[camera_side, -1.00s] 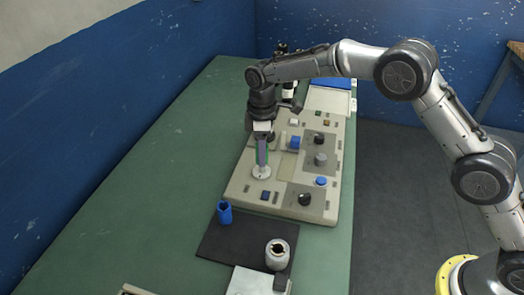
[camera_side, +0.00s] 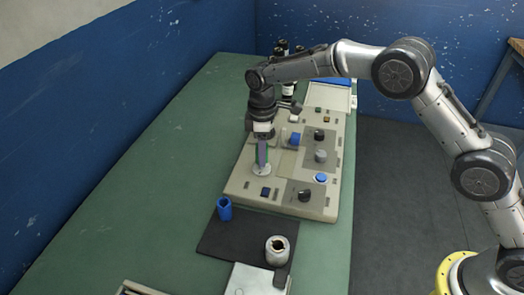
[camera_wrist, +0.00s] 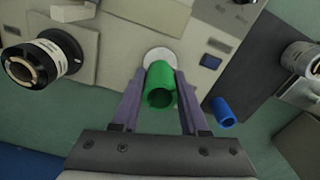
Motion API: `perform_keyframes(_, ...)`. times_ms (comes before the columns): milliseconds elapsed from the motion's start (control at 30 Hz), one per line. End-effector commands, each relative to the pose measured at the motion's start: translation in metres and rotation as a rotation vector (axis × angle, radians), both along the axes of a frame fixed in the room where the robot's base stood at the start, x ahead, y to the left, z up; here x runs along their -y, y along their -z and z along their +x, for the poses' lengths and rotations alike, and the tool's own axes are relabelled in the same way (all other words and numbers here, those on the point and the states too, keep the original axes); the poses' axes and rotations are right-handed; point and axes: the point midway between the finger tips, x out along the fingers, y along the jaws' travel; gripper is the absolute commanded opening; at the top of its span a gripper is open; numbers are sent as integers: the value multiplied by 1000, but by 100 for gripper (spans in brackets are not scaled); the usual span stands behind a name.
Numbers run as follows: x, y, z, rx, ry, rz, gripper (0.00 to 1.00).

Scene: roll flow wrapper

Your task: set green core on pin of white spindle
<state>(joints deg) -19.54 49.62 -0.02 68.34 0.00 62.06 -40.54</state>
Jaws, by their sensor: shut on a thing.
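The green core (camera_wrist: 160,84) is a hollow tube between the two fingers of my gripper (camera_wrist: 160,92) in the wrist view. In the side view my gripper (camera_side: 262,158) points down and is shut on the green core, which shows only as a thin green strip. The white spindle (camera_side: 261,170) is a round white disc on the machine panel, directly below the fingertips. Its white disc (camera_wrist: 159,57) also shows behind the core in the wrist view. Its pin is hidden, so I cannot tell whether the core is around it or just above it.
The beige machine panel (camera_side: 238,186) carries several knobs and buttons. Green table is clear at left.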

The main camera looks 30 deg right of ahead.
Motion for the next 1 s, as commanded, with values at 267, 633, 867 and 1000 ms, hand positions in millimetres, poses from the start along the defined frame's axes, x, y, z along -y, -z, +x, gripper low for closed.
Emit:
perform_keyframes(267, 0, 4, 0, 0, 0, 0, 0)
perform_keyframes(633, 0, 14, 0, -1, 0, 0, 0)
perform_keyframes(867, 0, 20, 0, 0, 0, -1, 0)
perform_keyframes(1000, 0, 21, 0, 0, 0, 0, 0)
